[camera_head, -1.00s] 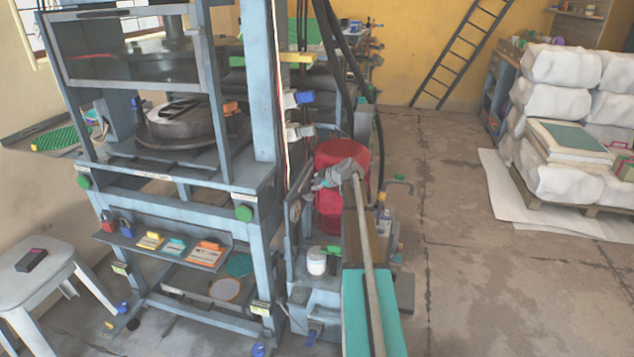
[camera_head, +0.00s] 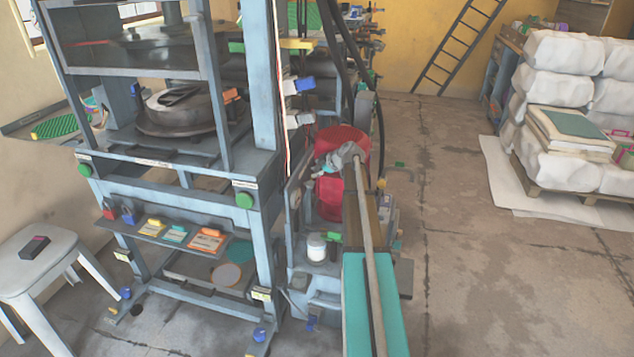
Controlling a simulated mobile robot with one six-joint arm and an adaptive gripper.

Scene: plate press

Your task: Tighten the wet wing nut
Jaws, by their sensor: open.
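I cannot pick out a wet wing nut for certain. The blue press frame (camera_head: 263,75) stands at left and centre. Small blue fittings show low on it: one at its front right foot (camera_head: 260,334), one at the left foot (camera_head: 126,293), and one at the base of the unit beside it (camera_head: 312,321). They are too small to tell their form or any wetness. A dark spot (camera_head: 137,311) lies on the floor by the left foot. Green round knobs sit on the frame's front corners (camera_head: 244,200) and (camera_head: 84,170). My gripper is not in view.
A long bar (camera_head: 371,245) with a grey glove-like thing (camera_head: 340,157) at its far end runs above a teal-topped block (camera_head: 394,300). A red drum (camera_head: 327,201) stands behind. A white stool (camera_head: 60,252) is left. Clear floor (camera_head: 480,290) lies right, before wrapped bales (camera_head: 555,110).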

